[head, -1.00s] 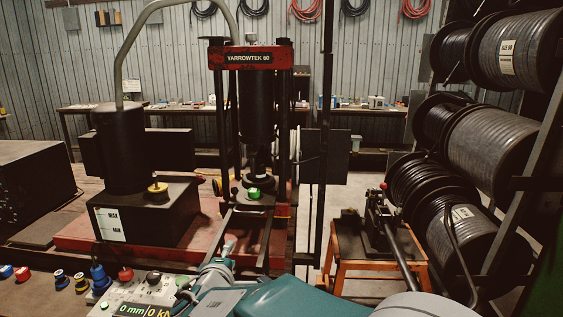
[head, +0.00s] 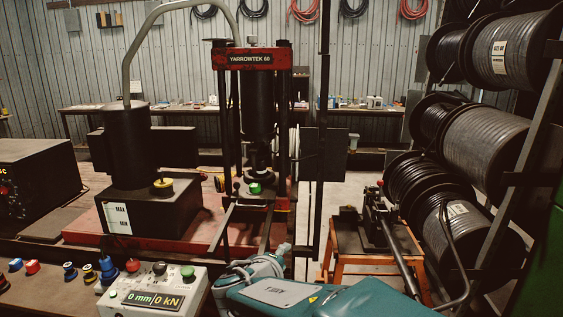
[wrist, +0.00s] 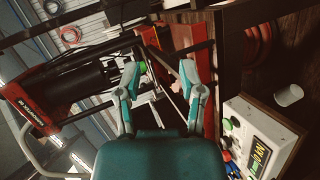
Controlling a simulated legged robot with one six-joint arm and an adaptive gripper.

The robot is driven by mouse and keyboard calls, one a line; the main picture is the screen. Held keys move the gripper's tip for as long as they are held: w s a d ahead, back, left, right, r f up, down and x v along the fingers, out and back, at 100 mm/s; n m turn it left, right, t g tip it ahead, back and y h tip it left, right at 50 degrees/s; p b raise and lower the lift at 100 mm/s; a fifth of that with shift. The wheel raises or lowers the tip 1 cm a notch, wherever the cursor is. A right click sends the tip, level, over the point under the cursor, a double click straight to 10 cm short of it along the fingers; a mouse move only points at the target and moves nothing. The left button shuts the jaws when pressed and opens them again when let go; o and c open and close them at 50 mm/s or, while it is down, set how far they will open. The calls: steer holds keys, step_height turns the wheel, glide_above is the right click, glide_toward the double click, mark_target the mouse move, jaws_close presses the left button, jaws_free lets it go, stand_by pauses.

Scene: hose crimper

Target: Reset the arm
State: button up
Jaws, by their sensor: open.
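My gripper (wrist: 160,72) is open and empty in the wrist view, its two teal and grey fingers spread apart. In the head view my teal arm lies low in the front, and the gripper (head: 268,259) shows small and partly hidden in front of the press. The red-topped crimping press (head: 252,59) marked YARROWTEK 60 stands upright behind it. A green piece (head: 255,188) sits at the press's lower middle. In the wrist view the press (wrist: 38,115) appears sideways beyond the fingers. The fingers touch nothing that I can see.
A control box (head: 150,296) reading 0 mm and 0 kN stands at the front left, with coloured fittings (head: 70,272) beside it. A black pump unit (head: 150,205) is left of the press. An orange stand (head: 365,240) and hose reels (head: 465,215) are at the right.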

steer(key=s+d+m+g, duration=0.65)
steer(key=s+d, duration=0.45)
steer(key=d, duration=0.4)
steer(key=s+f+m+y, duration=0.2)
steer(key=s+m+y, duration=0.2)
steer(key=s, duration=1)
steer(key=shift+f+m+g+y, duration=0.25)
steer(key=shift+m+g+y, duration=0.2)
steer(key=shift+m, duration=0.6)
steer(key=shift+d, duration=0.1)
